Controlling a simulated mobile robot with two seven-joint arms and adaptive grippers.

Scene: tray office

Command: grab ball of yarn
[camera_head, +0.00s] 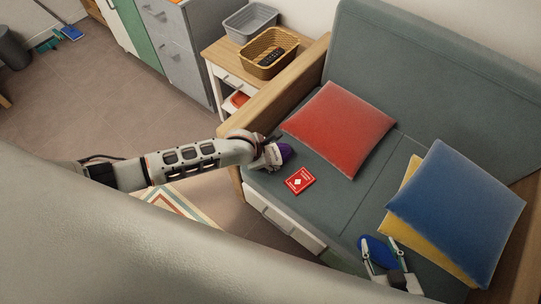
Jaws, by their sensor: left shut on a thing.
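A purple ball of yarn (286,152) is at the left end of the grey sofa seat. My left gripper (276,154) is shut on it, reaching in over the sofa's wooden arm side. Part of the ball is hidden by the gripper. My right gripper (377,241) is at the front edge of the seat at lower right, with its fingers apart. A blue rounded object (375,251) shows between and behind these fingers; I cannot tell whether they touch it.
A red card box (299,181) lies on the seat just right of the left gripper. A red cushion (341,128), a blue cushion (458,207) and a yellow cushion (408,217) lie on the sofa. A side table (222,54) holds a grey basket (250,21) and a wicker basket (258,70).

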